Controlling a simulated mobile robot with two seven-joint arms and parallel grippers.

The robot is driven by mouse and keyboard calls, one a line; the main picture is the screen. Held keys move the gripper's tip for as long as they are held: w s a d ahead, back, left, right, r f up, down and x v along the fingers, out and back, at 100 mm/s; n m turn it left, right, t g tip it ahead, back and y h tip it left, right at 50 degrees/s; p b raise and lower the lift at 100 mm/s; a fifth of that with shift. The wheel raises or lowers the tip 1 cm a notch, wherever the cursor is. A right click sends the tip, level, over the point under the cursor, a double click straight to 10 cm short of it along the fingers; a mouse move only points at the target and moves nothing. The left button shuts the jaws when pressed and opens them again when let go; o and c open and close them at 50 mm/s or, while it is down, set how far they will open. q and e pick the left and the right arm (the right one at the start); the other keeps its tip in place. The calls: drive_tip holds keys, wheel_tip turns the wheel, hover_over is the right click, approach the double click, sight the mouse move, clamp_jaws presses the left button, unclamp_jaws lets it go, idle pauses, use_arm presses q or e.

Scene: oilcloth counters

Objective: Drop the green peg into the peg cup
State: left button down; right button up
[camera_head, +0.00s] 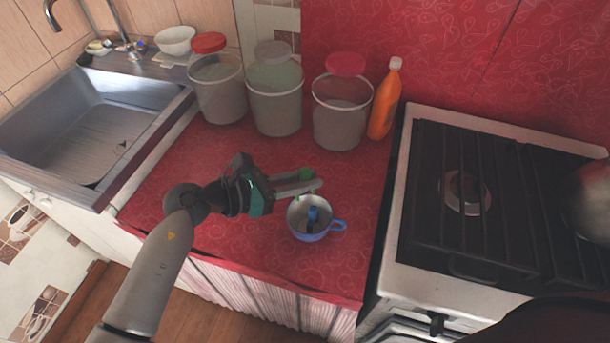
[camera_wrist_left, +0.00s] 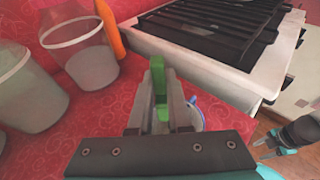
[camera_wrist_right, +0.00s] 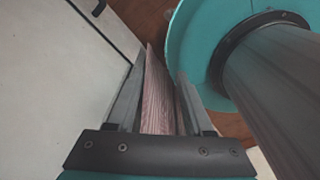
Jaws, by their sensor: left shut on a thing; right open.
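The green peg (camera_head: 306,174) is between the fingertips of my left gripper (camera_head: 308,183), which is shut on it above the counter. In the left wrist view the green peg (camera_wrist_left: 160,92) stands lengthwise between the two fingers. In the left wrist view the cup is mostly hidden behind the right finger. My right gripper (camera_wrist_right: 158,95) is open and empty, away from the cup.
Several things line the back of the red counter (camera_head: 190,185): three lidded buckets (camera_head: 275,110) and an orange bottle (camera_head: 385,100). A stove (camera_head: 480,215) stands at the right, a sink (camera_head: 90,125) at the left. A pink striped curtain (camera_wrist_right: 155,100) shows behind my right fingers.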

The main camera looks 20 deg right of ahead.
use_arm(q)
drive_tip(key=shift+f+b, duration=0.45)
drive_tip(key=shift+f, duration=0.45)
drive_tip(key=c, duration=0.8)
unclamp_jaws()
drive_tip(key=v, duration=1.5)
drive_tip(key=shift+a+r, duration=0.15)
